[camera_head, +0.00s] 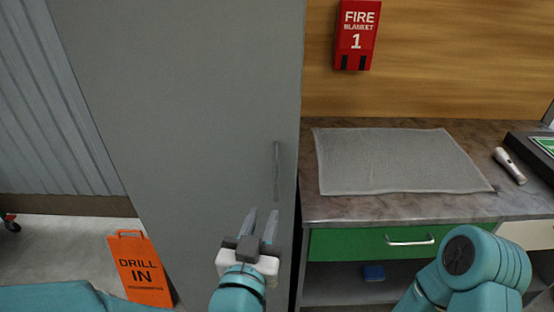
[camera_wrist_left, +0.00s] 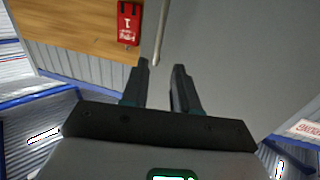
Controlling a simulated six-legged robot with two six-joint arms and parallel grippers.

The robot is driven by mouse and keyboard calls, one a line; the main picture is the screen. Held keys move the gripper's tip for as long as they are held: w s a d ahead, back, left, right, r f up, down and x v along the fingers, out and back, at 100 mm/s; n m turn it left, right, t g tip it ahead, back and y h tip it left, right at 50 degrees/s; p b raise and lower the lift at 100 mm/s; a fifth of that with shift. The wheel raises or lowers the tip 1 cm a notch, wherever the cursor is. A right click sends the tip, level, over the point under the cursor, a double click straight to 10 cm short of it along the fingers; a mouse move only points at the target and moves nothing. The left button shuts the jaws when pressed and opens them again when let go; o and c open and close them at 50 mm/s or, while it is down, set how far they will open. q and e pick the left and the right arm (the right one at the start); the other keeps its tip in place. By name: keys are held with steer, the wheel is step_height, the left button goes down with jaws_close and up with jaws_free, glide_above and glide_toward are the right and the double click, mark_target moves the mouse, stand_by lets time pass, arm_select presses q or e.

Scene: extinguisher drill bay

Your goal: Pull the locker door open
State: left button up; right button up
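The grey locker door (camera_head: 190,110) stands upright left of the counter and looks closed. It also fills the upper right of the left wrist view (camera_wrist_left: 245,60). Its slim vertical handle (camera_head: 276,170) is near the door's right edge; in the left wrist view the handle (camera_wrist_left: 160,35) shows just beyond the fingertips. My left gripper (camera_head: 261,222) is open, with its fingers apart and pointing at the door just below the handle. Nothing shows between its fingers (camera_wrist_left: 160,78). My right arm shows at the lower right, but its gripper is out of view.
A counter (camera_head: 350,208) with a grey blanket (camera_head: 395,160) and a flashlight (camera_head: 509,165) stands right of the locker. Below is a green drawer (camera_head: 350,243). A red fire blanket box (camera_head: 356,35) hangs above. An orange drill sign (camera_head: 140,268) stands on the floor at left.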

mark_target(276, 176)
arm_select(q)
steer(key=w, duration=0.4)
steer(key=w+d+p, duration=0.1)
steer(key=w, duration=0.3)
steer(key=w+d+p, duration=0.1)
steer(key=w, duration=0.3)
steer(key=shift+d+r, duration=0.1)
steer(key=shift+d, duration=0.15)
steer(key=shift+w+d, duration=0.1)
steer(key=shift+w, duration=0.5)
arm_select(e)
step_height(276, 176, up, 3)
steer(key=shift+r, duration=0.1)
arm_select(q)
jaws_close()
